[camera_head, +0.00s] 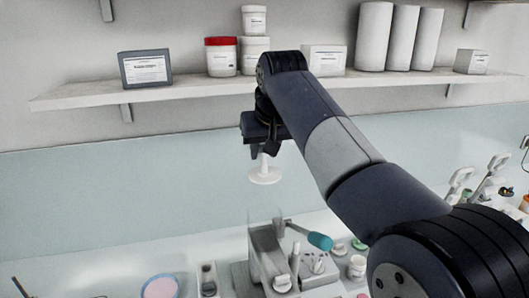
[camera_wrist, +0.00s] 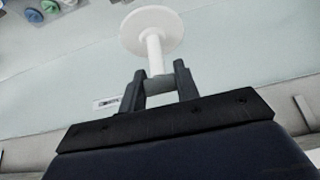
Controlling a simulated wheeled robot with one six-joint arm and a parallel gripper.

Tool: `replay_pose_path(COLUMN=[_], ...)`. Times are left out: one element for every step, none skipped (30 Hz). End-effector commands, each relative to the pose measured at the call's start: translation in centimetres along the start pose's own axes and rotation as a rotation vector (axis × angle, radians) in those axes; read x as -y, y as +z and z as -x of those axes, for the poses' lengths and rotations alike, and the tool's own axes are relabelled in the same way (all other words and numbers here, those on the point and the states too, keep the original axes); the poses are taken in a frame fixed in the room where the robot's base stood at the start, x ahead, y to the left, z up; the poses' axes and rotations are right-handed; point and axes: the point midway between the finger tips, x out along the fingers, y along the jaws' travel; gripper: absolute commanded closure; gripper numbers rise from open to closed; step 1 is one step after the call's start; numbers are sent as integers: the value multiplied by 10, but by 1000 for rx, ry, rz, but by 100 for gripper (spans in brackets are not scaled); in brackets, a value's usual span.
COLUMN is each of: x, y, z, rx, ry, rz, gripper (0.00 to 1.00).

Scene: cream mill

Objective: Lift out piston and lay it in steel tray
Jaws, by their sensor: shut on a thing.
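The piston (camera_head: 265,177) is white, with a round disc at its lower end and a thin stem. It hangs in the air above the counter, disc down. My gripper (camera_head: 264,154) is shut on the stem's upper end. In the wrist view the two dark fingers of my gripper (camera_wrist: 160,84) clasp the stem, and the piston (camera_wrist: 151,32) points away with its disc outermost. The grey mill (camera_head: 268,255) with a teal-handled lever (camera_head: 318,241) stands on the counter below. I cannot make out the steel tray for certain.
A shelf (camera_head: 200,92) with tubs, boxes and white rolls (camera_head: 388,35) runs along the wall behind my arm. Small pots and tools crowd the counter right of the mill. The air around the piston is clear.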

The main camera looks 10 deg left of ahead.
Motion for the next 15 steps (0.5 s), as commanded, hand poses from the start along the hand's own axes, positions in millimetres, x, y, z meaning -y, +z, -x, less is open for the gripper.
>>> replay_pose_path(x=[0, 0, 0, 0, 0, 0, 0, 0, 0, 0, 0, 0, 0, 0, 0], y=[-4, -5, -6, -7, -8, -9, -10, -11, -12, -13, -14, -15, -16, -17, -19], z=[6, 8, 10, 12, 14, 15, 16, 18, 21, 23, 24, 27, 28, 30, 33], rx=[0, 0, 0, 0, 0, 0, -1, -1, -2, -1, -1, 0, 0, 0, -1], ry=[0, 0, 0, 0, 0, 0, 0, 0, 0, 0, 0, 0, 0, 0, 0], rz=[0, 0, 0, 0, 0, 0, 0, 0, 0, 0, 0, 0, 0, 0, 0], gripper=[100, 100, 100, 100, 100, 100, 100, 100, 100, 100, 100, 100, 100, 100, 100])
